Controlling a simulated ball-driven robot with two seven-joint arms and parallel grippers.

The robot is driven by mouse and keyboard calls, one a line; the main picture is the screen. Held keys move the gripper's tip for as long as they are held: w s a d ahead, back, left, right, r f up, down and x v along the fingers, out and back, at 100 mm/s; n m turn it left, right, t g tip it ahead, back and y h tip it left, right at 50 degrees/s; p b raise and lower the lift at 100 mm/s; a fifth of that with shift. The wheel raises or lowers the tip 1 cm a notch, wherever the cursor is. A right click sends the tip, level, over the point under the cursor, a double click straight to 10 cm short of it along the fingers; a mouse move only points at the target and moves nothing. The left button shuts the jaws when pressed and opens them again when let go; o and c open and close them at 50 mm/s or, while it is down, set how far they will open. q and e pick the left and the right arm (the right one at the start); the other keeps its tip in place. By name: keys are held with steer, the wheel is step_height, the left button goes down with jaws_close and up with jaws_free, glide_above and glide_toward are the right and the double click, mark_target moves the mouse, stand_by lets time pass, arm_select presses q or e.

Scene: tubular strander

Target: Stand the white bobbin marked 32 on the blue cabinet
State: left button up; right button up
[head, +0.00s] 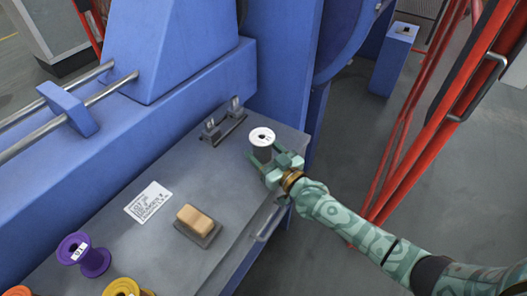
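A white bobbin (262,136) with a dark winding stands upright at the right end of the grey bench top (165,240). Small dark marks show on its top flange, too small to read. My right gripper (264,155) is at the bobbin from the near right side, its green fingers spread to either side of the winding. I cannot tell whether the fingers press on it or whether the bobbin is clear of the bench. A blue cabinet (388,66) stands on the floor at the upper right, with a small dark fitting on its top. My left gripper is out of view.
A purple bobbin (92,262), a yellow bobbin (122,287), a paper label (148,202) and a tan block on a dark base (195,222) lie on the bench. Red rails (400,140) rise between bench and open floor.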

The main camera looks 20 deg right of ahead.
steer(key=o, duration=1.4)
steer(key=shift+f, duration=0.1)
steer(key=shift+s+d+r, duration=0.1)
steer(key=shift+s+r, duration=0.15)
arm_select(q)
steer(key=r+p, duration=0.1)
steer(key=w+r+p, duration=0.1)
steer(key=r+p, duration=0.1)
steer(key=p, duration=0.1)
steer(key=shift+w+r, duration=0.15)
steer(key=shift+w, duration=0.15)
arm_select(e)
steer(key=v, duration=1.1)
steer(key=shift+s+d, duration=0.1)
steer(key=shift+s, duration=0.15)
